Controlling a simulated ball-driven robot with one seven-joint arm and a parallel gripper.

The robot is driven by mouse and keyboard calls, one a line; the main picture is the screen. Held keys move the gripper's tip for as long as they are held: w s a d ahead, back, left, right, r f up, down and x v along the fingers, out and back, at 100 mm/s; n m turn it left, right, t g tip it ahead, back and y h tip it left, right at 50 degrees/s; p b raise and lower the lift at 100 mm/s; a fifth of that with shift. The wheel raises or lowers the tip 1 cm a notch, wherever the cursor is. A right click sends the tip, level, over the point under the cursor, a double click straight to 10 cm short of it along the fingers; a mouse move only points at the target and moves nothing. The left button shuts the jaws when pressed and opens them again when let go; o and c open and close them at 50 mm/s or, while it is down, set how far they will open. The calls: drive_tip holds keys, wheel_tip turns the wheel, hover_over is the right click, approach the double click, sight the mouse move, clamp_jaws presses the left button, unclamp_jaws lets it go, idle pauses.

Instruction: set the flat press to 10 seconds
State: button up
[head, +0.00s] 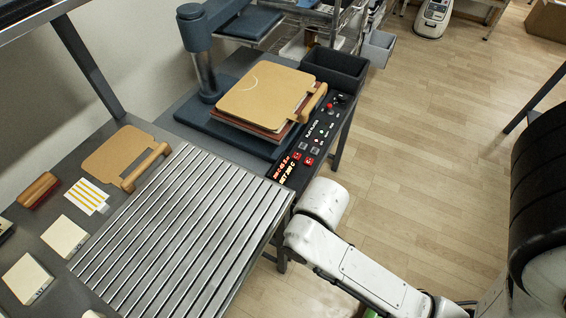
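A stack of tan and brown boards (262,95) lies on the bed. Its black control panel (318,135) runs along the right side, with a red-lit two-line display (283,169) at the near end. The display's digits are too small to read surely. Two red buttons (309,160) and two grey buttons (315,150) sit beside it. My arm reaches in from the lower right and ends close to the panel's near end. My gripper does not show.
A slatted metal rack (183,235) fills the near table. Left of it lie a tan board with a handle (122,153), a striped card (87,196), pale blocks (65,237) and a brush (38,190). A dark bin (335,69) stands behind the panel. The floor at right is open.

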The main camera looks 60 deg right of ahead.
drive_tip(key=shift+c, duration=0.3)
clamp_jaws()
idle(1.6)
